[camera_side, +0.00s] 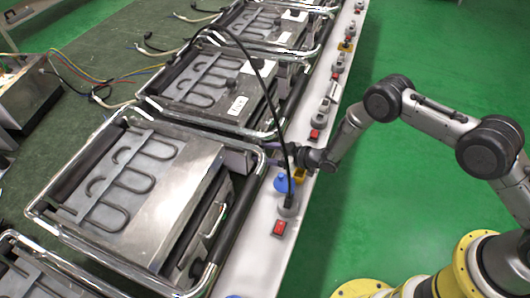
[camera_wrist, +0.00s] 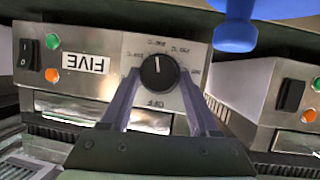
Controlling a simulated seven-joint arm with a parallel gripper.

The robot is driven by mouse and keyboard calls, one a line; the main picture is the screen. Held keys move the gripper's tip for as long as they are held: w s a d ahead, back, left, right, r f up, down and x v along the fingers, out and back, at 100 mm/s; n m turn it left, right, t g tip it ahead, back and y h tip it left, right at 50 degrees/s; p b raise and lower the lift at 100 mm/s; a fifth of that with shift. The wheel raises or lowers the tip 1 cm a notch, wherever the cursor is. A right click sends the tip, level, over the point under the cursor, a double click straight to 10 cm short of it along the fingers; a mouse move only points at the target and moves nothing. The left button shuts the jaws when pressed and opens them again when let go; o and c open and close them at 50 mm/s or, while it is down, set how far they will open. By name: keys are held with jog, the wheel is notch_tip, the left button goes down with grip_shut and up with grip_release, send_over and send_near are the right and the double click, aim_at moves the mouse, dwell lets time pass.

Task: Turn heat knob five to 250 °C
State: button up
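Heat knob five (camera_wrist: 159,72) is a round black knob on a silver panel. The upside-down FIVE label (camera_wrist: 86,64) is left of it. The knob's white pointer line points up in the wrist view, slightly left, away from the upside-down OFF mark (camera_wrist: 155,105) below. The temperature marks around it are too small to read surely. My gripper (camera_wrist: 160,75) has one finger on each side of the knob, spread wide; I cannot tell whether they touch it. In the side view, my gripper (camera_side: 272,154) is at the bench front beside a heater, with the knob hidden.
Left of the knob are a black switch (camera_wrist: 26,52) and green and orange lamps. A blue fitting (camera_wrist: 236,30) hangs close at upper right. In the side view, a black cable runs down to a grey plug (camera_side: 288,206) near a red switch (camera_side: 279,228). The green floor at right is open.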

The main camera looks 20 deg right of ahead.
jog(key=c, duration=0.9)
jog(key=shift+w+d+m, duration=0.1)
jog(key=shift+m, duration=0.2)
jog(key=shift+w+d+m+g+y, duration=0.15)
jog(key=shift+m+g+y, duration=0.6)
jog(key=shift+m, duration=0.45)
jog(key=shift+d+m+g+y, duration=0.1)
jog(key=shift+m+g+y, duration=0.7)
jog(key=shift+m, duration=0.7)
jog(key=shift+w, duration=0.1)
jog(key=o, duration=1.4)
